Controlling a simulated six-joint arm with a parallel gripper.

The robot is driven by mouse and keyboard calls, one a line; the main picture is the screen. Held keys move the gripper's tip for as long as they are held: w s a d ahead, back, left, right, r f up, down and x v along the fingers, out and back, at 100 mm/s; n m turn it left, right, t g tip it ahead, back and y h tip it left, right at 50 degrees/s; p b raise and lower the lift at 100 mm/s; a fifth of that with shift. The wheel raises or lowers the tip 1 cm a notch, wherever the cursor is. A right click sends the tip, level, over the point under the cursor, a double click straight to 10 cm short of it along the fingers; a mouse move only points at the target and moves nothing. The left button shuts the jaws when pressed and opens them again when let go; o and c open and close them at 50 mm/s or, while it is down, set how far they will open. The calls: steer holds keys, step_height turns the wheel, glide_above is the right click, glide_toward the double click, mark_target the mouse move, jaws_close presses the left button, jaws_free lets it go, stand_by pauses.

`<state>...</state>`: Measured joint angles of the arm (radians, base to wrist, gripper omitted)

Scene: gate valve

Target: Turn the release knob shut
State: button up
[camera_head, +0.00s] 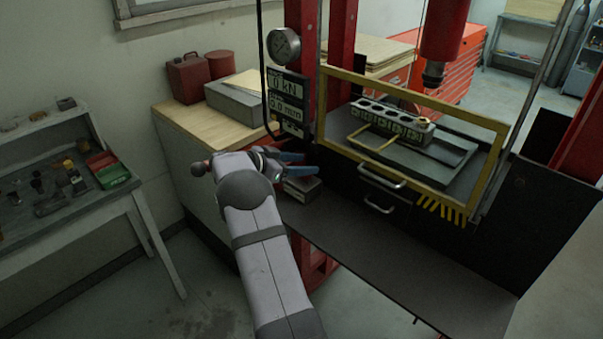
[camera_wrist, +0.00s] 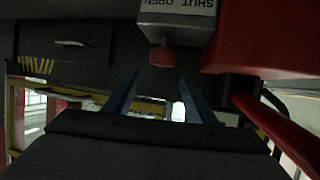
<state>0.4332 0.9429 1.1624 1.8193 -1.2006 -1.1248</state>
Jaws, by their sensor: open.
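The release knob (camera_wrist: 163,56) is a small dull red cylinder in the wrist view. It sticks out from a grey block (camera_wrist: 190,32) whose white label (camera_wrist: 178,6) reads SHUT and OPEN upside down. My gripper (camera_wrist: 160,77) is open, with its two blue fingers apart and nothing between them. In the wrist view the knob appears just beyond the fingertips, between their lines; I see no contact. In the head view my gripper (camera_head: 311,164) is at the press's left side, above a small grey box (camera_head: 302,189). The knob cannot be made out there.
The red press frame (camera_head: 302,40) stands close behind my gripper. A yellow-framed guard (camera_head: 415,95) is to the right, above drawers with metal handles (camera_head: 380,177). A red bar (camera_wrist: 275,125) runs at the right of the wrist view. A wooden-topped bench (camera_head: 190,120) is behind left.

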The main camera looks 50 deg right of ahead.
step_height(320, 180, up, 7)
steer(key=b, duration=0.1)
stand_by(0.3)
